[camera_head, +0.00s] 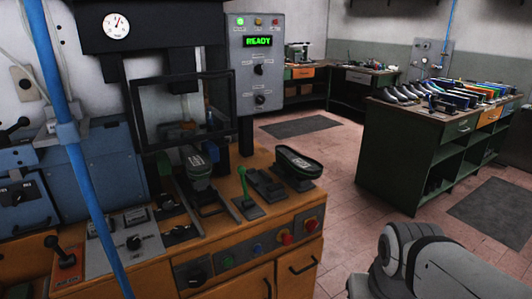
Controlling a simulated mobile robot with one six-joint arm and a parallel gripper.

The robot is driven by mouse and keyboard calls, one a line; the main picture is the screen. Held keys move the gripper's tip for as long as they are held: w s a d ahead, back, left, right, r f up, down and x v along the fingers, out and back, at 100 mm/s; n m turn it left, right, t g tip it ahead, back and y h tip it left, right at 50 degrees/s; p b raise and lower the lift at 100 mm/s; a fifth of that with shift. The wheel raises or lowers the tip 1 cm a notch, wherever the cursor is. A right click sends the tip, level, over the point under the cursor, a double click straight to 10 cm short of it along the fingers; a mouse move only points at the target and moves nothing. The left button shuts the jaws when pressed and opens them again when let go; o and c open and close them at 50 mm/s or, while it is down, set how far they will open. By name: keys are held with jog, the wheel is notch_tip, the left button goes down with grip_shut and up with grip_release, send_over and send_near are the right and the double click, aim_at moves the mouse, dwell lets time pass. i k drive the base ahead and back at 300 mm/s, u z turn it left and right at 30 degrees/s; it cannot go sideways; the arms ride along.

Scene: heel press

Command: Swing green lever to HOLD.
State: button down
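The green lever (243,181) stands on the orange bench to the right of the press opening. It rises from a small dark base plate (251,209) and leans slightly to the left. Its HOLD marking is too small to read from here. A grey part of my arm shows at the lower right, well apart from the lever. My gripper is out of view, so its opening cannot be seen.
The press (184,99) has a dark frame and guard behind the lever. A blue pipe (78,150) crosses the left foreground. Floor (335,180) lies open at right.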

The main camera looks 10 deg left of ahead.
aim_at(241, 170)
jog(key=u, duration=0.4)
jog(key=i, duration=1)
jog(key=u, duration=0.85)
